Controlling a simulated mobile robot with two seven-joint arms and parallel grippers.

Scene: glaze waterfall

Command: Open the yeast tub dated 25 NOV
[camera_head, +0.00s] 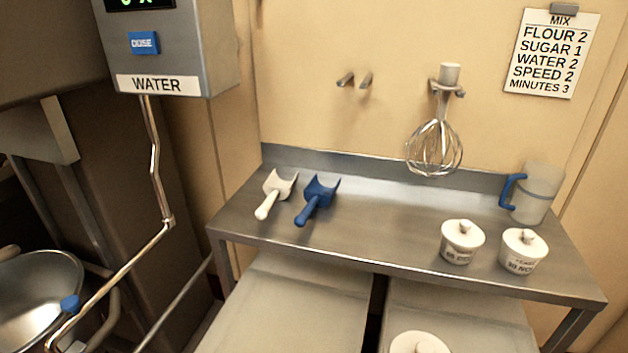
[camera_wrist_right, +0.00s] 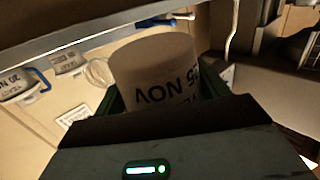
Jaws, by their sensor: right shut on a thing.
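My right gripper (camera_wrist_right: 155,95) is shut on a white tub (camera_wrist_right: 152,60), which stands between its green-edged fingers in the right wrist view. Two other lidded white tubs, a left one (camera_head: 462,242) and a right one (camera_head: 523,250), stand on the steel shelf. Their small dates are hard to read. My left gripper is not in view.
The steel shelf (camera_head: 370,225) also holds a white scoop (camera_head: 275,192), a blue scoop (camera_head: 317,200) and a clear jug (camera_head: 537,192) with a blue handle. A whisk (camera_head: 434,150) hangs above. The shelf's middle is clear. The water dispenser (camera_head: 165,50) is at left.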

